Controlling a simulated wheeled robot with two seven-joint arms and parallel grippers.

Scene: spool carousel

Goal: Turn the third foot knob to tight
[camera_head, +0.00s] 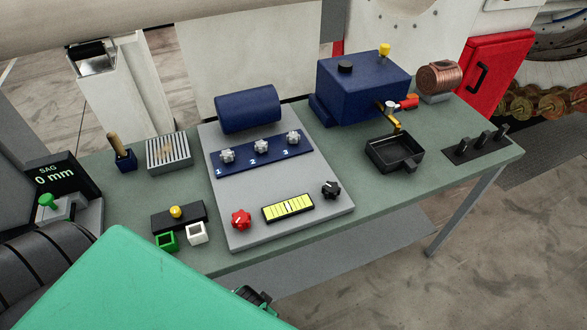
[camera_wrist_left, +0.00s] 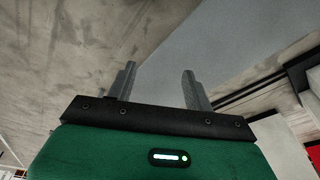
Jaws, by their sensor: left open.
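The third foot knob (camera_head: 293,138) is a silver lobed knob by the number 3, at the right end of a blue strip (camera_head: 275,150) on a grey panel (camera_head: 275,182). Knob 2 (camera_head: 261,147) and knob 1 (camera_head: 227,156) sit to its left. I cannot read the knob's setting. My left gripper (camera_wrist_left: 157,72) is open in the left wrist view, with nothing between its two fingers. It is well away from the knob, which does not show in that view. My right gripper is not in view.
A blue cylinder (camera_head: 248,108) lies behind the knobs. A red knob (camera_head: 241,219), a yellow gauge (camera_head: 288,207) and a black knob (camera_head: 330,189) are in front. A blue box (camera_head: 362,85) and black tray (camera_head: 394,153) stand right. An "SAG 0 mm" display (camera_head: 58,176) stands left.

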